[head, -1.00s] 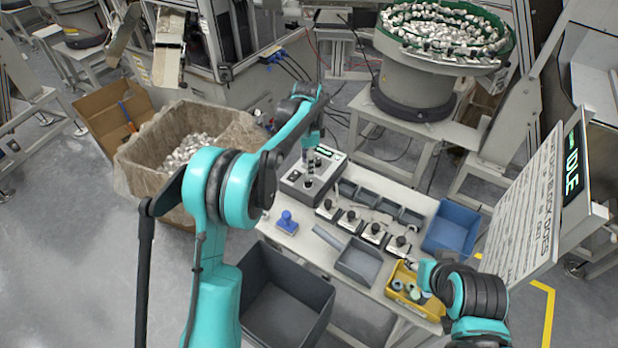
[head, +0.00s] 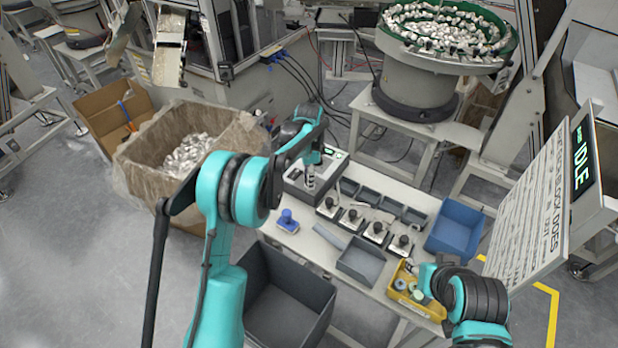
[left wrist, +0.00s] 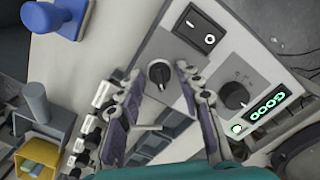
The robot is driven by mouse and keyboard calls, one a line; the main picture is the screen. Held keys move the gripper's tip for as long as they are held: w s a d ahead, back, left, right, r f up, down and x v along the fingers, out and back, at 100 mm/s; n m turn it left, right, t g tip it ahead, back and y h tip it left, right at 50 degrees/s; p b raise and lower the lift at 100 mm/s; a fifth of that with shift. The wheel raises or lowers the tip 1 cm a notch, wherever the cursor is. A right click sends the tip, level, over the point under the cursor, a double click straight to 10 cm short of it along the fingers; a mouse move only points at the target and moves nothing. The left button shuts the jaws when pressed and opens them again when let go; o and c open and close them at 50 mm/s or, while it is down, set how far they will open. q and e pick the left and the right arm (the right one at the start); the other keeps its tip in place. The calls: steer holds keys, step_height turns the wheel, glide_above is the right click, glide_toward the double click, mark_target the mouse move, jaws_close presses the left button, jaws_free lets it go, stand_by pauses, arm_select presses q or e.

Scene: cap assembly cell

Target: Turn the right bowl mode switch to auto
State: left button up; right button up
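The grey control box (head: 337,164) stands at the back left of the white table. In the left wrist view its panel (left wrist: 200,70) has a dark knob with a pointer (left wrist: 158,73), a black rocker switch (left wrist: 199,30), a second dark knob (left wrist: 235,95) and a lit green display (left wrist: 265,107) reading GOOD. Which bowl the knobs belong to cannot be read. My left gripper (head: 310,181) is over the box; in the left wrist view its fingers (left wrist: 158,70) are open on either side of the pointer knob. Contact with it is unclear. My right gripper's fingers do not show.
A blue stamp-like object (head: 288,222), several small fixtures (head: 351,217), a grey tray (head: 359,262), a yellow bin (head: 432,312) and a blue bin (head: 455,227) are on the table. A bowl feeder (head: 415,75) stands behind. My right forearm is by the yellow bin.

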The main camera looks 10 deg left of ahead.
arm_select(q)
jaws_close()
steer(key=shift+n, duration=0.4)
steer(key=n, duration=0.3)
steer(key=shift+p, duration=0.35)
steer(key=n, duration=0.3)
steer(key=shift+n, duration=0.4)
steer(key=n+p, duration=0.1)
steer(key=n, duration=0.9)
steer(key=shift+n, duration=0.3)
